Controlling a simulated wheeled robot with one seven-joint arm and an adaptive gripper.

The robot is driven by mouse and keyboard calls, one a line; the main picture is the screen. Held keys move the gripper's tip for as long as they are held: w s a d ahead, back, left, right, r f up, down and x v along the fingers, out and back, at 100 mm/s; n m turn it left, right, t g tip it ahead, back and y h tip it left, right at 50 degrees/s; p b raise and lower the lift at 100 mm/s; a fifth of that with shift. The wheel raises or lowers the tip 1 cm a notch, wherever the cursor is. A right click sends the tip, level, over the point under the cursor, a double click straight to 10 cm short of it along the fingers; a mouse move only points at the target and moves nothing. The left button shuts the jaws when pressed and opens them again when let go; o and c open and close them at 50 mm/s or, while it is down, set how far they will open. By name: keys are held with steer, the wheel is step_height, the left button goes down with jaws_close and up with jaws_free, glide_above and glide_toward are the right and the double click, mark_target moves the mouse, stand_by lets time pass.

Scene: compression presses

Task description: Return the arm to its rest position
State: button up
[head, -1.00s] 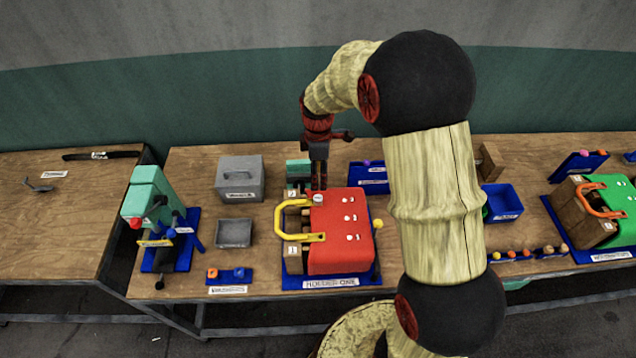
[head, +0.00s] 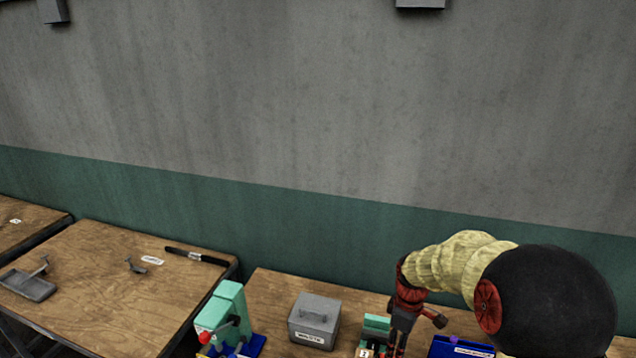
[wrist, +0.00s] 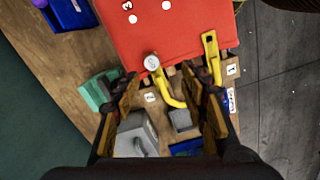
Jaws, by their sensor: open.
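My arm (head: 465,262) reaches over the table at the lower right of the head view. My gripper (head: 398,348) points down there, cut off by the bottom edge. In the wrist view my gripper (wrist: 172,84) is open, its two dark fingers spread with nothing held. A red press body (wrist: 165,35) lies just past the fingertips. Its yellow handle (wrist: 168,90) shows partly between the fingers, and I cannot tell how far below them it is. The red press is out of the head view.
A grey lidded box (head: 314,318) and a green press (head: 228,315) stand left of my gripper. A small green block (head: 376,324) is close beside it, and a blue tray (head: 462,348) is to its right.

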steer(key=s+a+r+m+t+b, duration=0.1)
steer(key=s+m+t+b, duration=0.1)
steer(key=s+b, duration=0.4)
steer(key=s+a+r+m+t+b, duration=0.1)
steer(key=s+m+b, duration=0.4)
steer(key=s, duration=0.5)
steer(key=s+a+r+m+t+b, duration=0.1)
steer(key=s+a+m+t+b, duration=0.1)
steer(key=s+b, duration=0.6)
steer(key=shift+s+m+t+b, duration=0.35)
steer(key=shift+m+t+b, duration=0.15)
steer(key=shift+m+b, duration=0.35)
